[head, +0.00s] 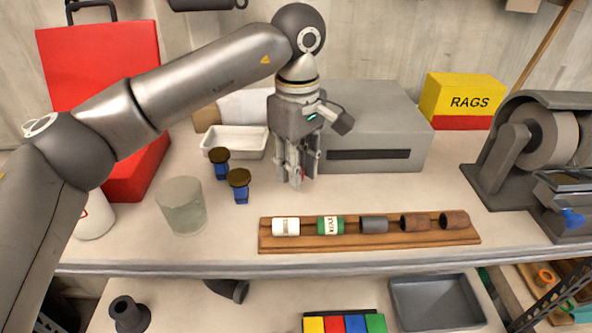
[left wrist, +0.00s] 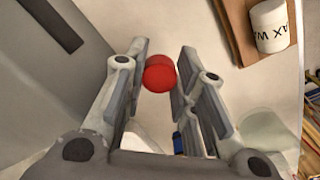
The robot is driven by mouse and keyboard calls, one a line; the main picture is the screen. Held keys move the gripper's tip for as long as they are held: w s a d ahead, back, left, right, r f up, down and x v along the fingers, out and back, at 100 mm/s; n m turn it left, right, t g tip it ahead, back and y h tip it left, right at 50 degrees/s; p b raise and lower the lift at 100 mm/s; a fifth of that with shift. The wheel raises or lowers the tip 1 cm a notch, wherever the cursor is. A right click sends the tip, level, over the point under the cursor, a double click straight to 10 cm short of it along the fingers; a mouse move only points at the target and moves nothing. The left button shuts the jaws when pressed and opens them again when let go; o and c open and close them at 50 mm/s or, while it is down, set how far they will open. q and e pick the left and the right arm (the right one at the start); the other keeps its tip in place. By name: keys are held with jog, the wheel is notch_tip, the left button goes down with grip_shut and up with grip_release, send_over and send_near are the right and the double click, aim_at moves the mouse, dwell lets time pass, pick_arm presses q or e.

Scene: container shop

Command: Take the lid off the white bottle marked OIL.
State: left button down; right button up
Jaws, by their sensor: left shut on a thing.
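My left gripper (head: 297,178) is shut on a small round red lid-like piece (left wrist: 160,74), held between its fingertips in the left wrist view. In the head view only a sliver of red shows at the fingers, above the bench in front of the grey box. No bottle shows under the red piece. A white container with a red mark (head: 93,217) stands at the left, partly behind my left arm. Its top is hidden and I cannot read OIL on it. My right gripper is not in view.
A wooden rack (head: 370,243) holds a white WAX container (head: 285,226), a green one and several dark cylinders. Two blue jars (head: 240,188), a translucent cylinder (head: 181,206) and a white tray (head: 232,151) stand left of the gripper. The grey box (head: 375,125) is close behind it.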

pick_arm(q)
notch_tip(320, 180, down, 2)
jog(key=shift+w+p, duration=0.1)
jog(key=shift+p, duration=0.45)
jog(key=shift+a+f, duration=0.1)
jog(key=shift+f, duration=0.25)
jog(key=shift+f, duration=0.1)
jog(key=c, duration=1.5)
grip_release()
jog(key=shift+o, duration=0.2)
